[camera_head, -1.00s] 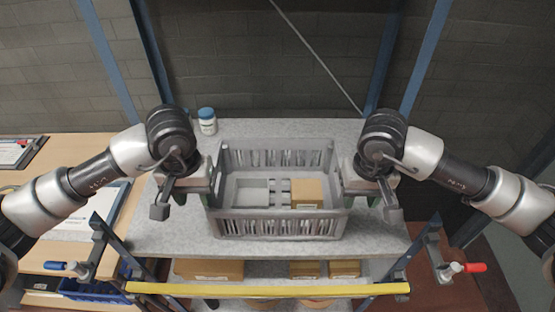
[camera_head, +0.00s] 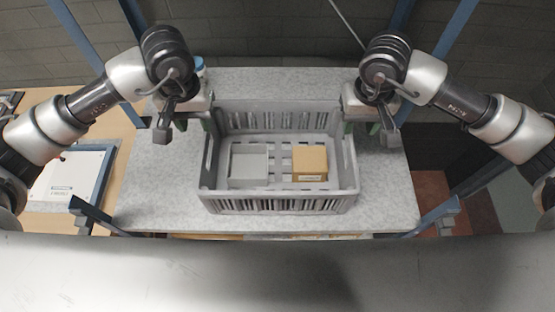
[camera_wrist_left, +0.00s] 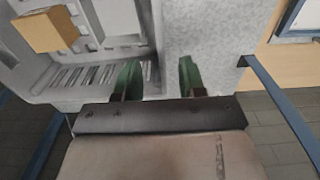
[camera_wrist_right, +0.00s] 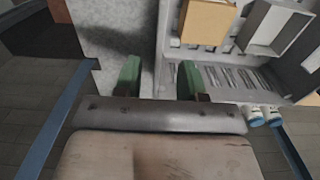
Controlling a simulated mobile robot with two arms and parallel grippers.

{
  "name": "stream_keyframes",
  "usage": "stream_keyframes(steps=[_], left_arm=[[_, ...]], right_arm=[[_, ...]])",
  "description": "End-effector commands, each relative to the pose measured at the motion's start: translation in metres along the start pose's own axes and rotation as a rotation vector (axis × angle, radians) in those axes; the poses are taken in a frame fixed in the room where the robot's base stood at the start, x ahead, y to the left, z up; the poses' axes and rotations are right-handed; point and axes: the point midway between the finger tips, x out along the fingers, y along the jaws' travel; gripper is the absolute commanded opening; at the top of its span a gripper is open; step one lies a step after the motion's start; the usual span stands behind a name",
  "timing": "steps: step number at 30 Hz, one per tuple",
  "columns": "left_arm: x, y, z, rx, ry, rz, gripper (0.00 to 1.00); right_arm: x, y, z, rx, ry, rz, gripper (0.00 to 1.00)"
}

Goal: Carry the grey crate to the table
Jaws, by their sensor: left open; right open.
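The grey crate (camera_head: 280,204) stands upright on a grey speckled top (camera_head: 385,190). A grey open box (camera_head: 249,166) and a brown cardboard box (camera_head: 310,162) are inside it. My left gripper (camera_head: 200,118) is open at the crate's left wall; in the left wrist view its green fingers (camera_wrist_left: 158,80) appear on either side of the wall line. My right gripper (camera_head: 362,122) is open at the right wall, and its fingers (camera_wrist_right: 160,80) likewise straddle that wall line. Whether either gripper touches the crate, I cannot tell. A wooden table (camera_head: 112,125) is at the left.
A white board or folder (camera_head: 75,170) lies on the wooden table. A blue-lidded bottle (camera_head: 199,66) stands behind my left gripper; two bottles (camera_wrist_right: 262,117) show in the right wrist view. Blue frame posts (camera_head: 440,215) flank the grey top.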

Motion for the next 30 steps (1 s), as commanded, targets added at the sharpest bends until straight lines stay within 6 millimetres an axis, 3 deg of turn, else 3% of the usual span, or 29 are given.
stream_keyframes(steps=[9,15,21,30], left_arm=[[0.058,0.000,0.001,0.001,-0.005,0.000,0.40],[0.085,0.000,0.001,0.000,-0.003,0.000,0.40],[0.096,0.000,0.001,0.001,-0.001,0.000,0.40],[0.097,0.000,0.000,0.002,0.000,0.000,0.37]], right_arm=[[0.058,0.000,0.001,0.002,-0.006,0.000,0.40],[0.085,-0.001,0.001,0.000,-0.002,-0.001,0.40],[0.096,0.000,0.000,0.000,-0.001,0.000,0.40],[0.097,0.000,0.000,0.000,0.000,0.000,0.37]])
